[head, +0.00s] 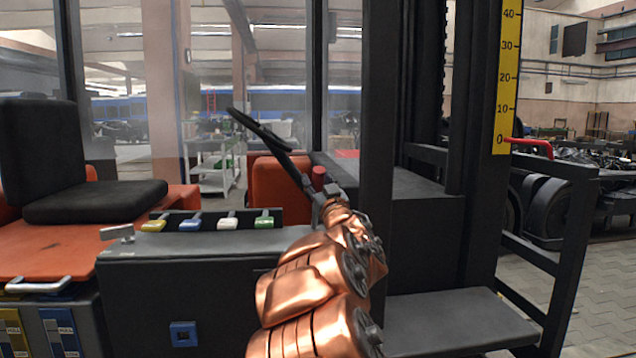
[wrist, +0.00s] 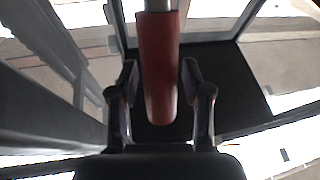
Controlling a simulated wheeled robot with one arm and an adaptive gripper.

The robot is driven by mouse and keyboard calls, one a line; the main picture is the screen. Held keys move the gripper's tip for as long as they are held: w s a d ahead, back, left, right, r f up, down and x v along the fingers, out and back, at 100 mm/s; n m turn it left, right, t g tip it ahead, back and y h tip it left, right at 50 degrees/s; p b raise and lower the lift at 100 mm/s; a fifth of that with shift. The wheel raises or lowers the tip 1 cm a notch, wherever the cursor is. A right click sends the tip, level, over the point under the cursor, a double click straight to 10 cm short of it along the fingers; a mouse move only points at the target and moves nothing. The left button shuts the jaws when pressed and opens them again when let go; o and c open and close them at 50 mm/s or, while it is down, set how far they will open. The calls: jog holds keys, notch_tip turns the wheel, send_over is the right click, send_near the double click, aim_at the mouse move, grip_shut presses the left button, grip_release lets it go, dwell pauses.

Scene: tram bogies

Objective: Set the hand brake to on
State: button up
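The hand brake lever has a red grip (head: 319,178) that shows beside the dark column, left of the mast, in the head view. In the wrist view the red grip (wrist: 158,70) runs down the middle, with a pale metal shaft at the top. My gripper (wrist: 159,80) has one finger on each side of the grip, with narrow gaps between fingers and grip. In the head view my gripper (head: 322,190) is at the grip, and my copper arm hides what lies below and behind it.
A black seat (head: 95,201) and a steering wheel (head: 260,130) are at the left. Yellow, blue, white and green levers (head: 227,223) line the console (head: 190,280). The dark mast (head: 480,130) with a yellow scale (head: 508,75) stands right of my arm.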

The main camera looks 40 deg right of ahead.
grip_shut()
jog(key=shift+r, duration=0.1)
dwell(0.4)
